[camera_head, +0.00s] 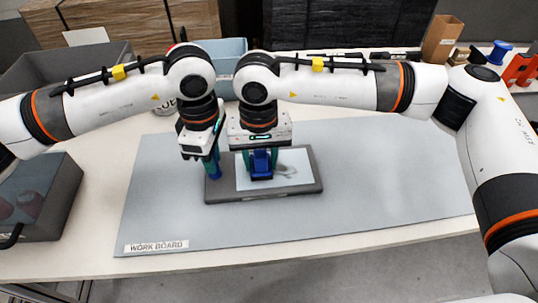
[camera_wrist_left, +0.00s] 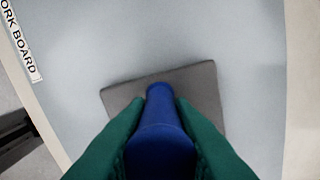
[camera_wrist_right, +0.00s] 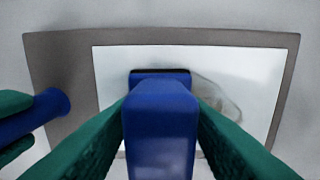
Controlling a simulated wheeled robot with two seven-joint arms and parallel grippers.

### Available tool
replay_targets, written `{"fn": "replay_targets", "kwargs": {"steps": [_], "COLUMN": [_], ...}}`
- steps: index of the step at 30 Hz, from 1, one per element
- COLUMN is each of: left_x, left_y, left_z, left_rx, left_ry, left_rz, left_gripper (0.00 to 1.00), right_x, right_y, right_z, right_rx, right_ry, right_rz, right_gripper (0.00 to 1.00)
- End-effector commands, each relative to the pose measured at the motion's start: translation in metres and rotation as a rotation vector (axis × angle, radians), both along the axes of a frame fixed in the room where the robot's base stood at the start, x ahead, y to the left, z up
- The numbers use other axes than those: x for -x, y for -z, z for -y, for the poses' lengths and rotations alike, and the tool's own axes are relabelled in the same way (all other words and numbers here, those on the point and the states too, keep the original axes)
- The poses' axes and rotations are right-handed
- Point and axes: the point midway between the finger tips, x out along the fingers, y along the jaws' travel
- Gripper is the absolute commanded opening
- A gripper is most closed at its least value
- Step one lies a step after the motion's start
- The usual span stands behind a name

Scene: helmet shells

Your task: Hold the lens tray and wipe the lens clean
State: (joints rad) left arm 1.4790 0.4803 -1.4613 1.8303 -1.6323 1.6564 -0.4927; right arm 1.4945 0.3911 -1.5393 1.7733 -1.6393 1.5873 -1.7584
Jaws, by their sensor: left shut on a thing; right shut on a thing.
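The dark grey lens tray (camera_head: 222,192) lies flat on the work board. The pale lens (camera_head: 305,162) is set in it, with a greyish smudge (camera_wrist_right: 222,97) just right of the wiper. My left gripper (camera_head: 211,168) is shut on a blue handle (camera_wrist_left: 160,115) at the tray's left end. That handle and green fingers also show at the left of the right wrist view (camera_wrist_right: 48,103). My right gripper (camera_head: 262,160) is shut on a blue wiper (camera_wrist_right: 160,112), whose dark-edged foot is at the lens, left of the smudge. The exact contact is hidden.
The grey work board (camera_head: 400,190) is clear right of the tray. A grey bin (camera_head: 40,200) stands at the left, a light blue bin (camera_head: 222,58) behind my arms. A cardboard box (camera_head: 441,40) and small coloured items stand at the back right.

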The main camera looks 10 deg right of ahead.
Motion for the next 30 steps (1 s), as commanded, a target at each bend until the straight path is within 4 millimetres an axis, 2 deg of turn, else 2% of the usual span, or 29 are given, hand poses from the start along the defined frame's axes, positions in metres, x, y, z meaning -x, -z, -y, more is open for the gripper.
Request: {"fn": "replay_targets", "kwargs": {"steps": [11,30], "left_x": [0.0,0.0], "left_y": [-0.001,-0.001], "left_z": [0.001,0.0], "left_rx": [0.001,0.001], "left_ry": [0.001,0.0], "left_rz": [0.002,0.002], "left_gripper": [0.0,0.0], "right_x": [0.0,0.0], "right_y": [0.001,0.001], "right_z": [-0.001,0.043], "right_rx": [0.0,0.002], "right_ry": [0.0,0.002], "right_rz": [-0.002,-0.002], "right_gripper": [0.22,0.22]}}
